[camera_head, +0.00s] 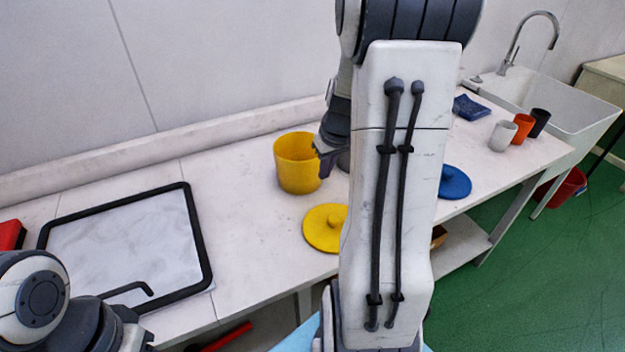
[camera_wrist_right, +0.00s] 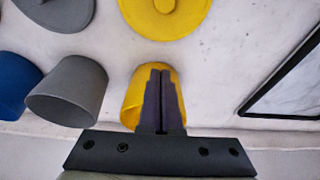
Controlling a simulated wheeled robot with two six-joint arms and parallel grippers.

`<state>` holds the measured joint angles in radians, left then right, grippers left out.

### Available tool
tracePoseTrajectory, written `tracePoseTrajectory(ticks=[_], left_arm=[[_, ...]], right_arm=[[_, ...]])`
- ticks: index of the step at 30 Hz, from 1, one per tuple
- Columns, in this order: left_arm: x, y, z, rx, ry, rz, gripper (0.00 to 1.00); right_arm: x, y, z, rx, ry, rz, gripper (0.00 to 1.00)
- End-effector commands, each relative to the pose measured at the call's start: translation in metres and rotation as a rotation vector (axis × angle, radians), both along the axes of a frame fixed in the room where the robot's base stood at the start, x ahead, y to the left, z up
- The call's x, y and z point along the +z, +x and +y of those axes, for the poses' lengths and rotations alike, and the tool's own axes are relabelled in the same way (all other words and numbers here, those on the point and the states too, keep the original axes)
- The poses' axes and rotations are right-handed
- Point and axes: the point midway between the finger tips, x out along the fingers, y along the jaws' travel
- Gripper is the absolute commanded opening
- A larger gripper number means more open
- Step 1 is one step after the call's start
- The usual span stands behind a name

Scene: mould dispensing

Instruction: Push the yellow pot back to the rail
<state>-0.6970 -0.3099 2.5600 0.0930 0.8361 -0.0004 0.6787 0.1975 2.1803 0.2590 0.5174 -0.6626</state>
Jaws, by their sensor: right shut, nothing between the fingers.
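The yellow pot (camera_head: 292,172) stands upright and open on the counter, a small gap in front of the raised rail (camera_head: 150,151) along the wall. My right gripper (camera_head: 328,165) is at the pot's right side in the head view, its fingers pointing down and partly hidden by my arm. In the wrist view the shut, empty fingers (camera_wrist_right: 163,72) overlap the pot (camera_wrist_right: 134,100); I cannot tell whether they touch it. My left gripper is out of view; only part of my left arm shows at lower left.
A yellow lid (camera_head: 322,229) lies in front of the pot. A grey pot (camera_wrist_right: 68,90) stands beside it. A black-framed board (camera_head: 125,245) lies to the left. A blue lid (camera_head: 455,182), several cups and a sink (camera_head: 548,100) are on the right.

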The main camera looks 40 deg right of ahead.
Motion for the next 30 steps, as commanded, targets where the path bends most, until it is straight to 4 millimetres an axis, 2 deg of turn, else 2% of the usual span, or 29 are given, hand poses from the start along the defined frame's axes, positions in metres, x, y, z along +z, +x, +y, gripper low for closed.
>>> tracePoseTrajectory(ticks=[5, 18, 19, 21, 26, 30], left_arm=[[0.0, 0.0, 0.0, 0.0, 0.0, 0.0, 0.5], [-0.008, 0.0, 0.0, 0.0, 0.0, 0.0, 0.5], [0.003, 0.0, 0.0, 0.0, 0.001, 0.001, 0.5], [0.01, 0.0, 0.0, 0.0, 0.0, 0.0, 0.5], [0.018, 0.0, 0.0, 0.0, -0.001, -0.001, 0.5], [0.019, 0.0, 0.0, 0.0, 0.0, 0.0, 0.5]], right_arm=[[-0.015, 0.001, -0.007, -0.011, 0.0, 0.001, 0.0], [-0.103, 0.026, -0.012, -0.011, 0.001, 0.003, 0.0], [-0.093, 0.034, -0.014, -0.008, -0.002, -0.001, 0.0], [-0.092, 0.045, -0.017, -0.007, -0.002, 0.0, 0.0], [-0.094, 0.06, -0.02, -0.009, -0.003, -0.001, 0.0], [-0.095, 0.065, -0.021, -0.009, -0.003, 0.0, 0.0]])
